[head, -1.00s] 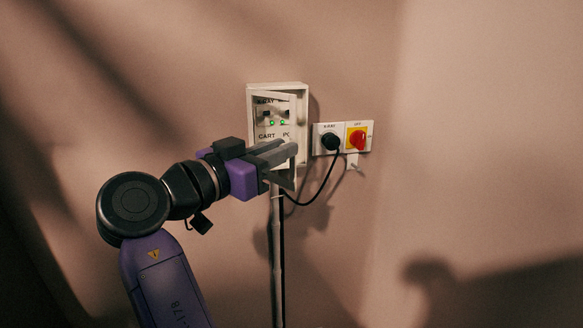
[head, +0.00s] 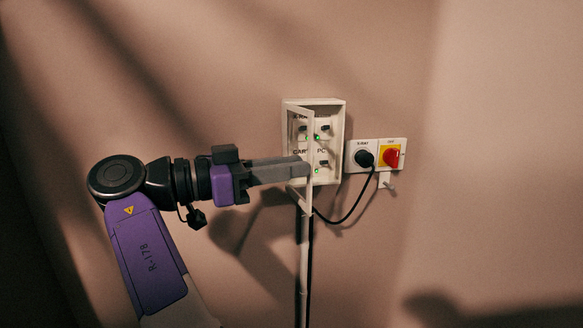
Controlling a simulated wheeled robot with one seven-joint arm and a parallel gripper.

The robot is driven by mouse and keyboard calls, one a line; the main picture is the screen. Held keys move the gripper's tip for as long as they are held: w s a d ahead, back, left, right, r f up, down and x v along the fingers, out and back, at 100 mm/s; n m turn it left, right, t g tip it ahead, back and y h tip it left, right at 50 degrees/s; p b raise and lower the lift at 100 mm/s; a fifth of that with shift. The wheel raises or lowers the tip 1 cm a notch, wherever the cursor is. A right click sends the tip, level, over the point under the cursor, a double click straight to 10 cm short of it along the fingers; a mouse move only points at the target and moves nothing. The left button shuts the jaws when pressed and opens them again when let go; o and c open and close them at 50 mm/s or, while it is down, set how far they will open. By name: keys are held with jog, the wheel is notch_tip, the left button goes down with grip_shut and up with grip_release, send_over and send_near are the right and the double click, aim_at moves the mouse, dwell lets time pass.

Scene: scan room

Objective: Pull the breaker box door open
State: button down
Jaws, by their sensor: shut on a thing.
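The pale breaker box (head: 341,140) hangs on the wall at the centre of the head view. Its door (head: 310,135), a light frame with a see-through pane, stands partly open and is seen at a steep angle, hinged at the left. The exact grip point is hidden by the fingers.
Right of the box are a black plug in a wall socket (head: 362,156) and a red rotary switch on a yellow plate (head: 391,157). A black cable (head: 345,216) loops below. A pale vertical conduit (head: 304,260) runs down from the box. The wall further right is bare.

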jog(key=shift+f, duration=0.1)
jog(key=c, duration=1.4)
grip_release()
jog(key=shift+o, duration=0.2)
jog(key=v, duration=0.7)
jog(key=shift+a, duration=0.4)
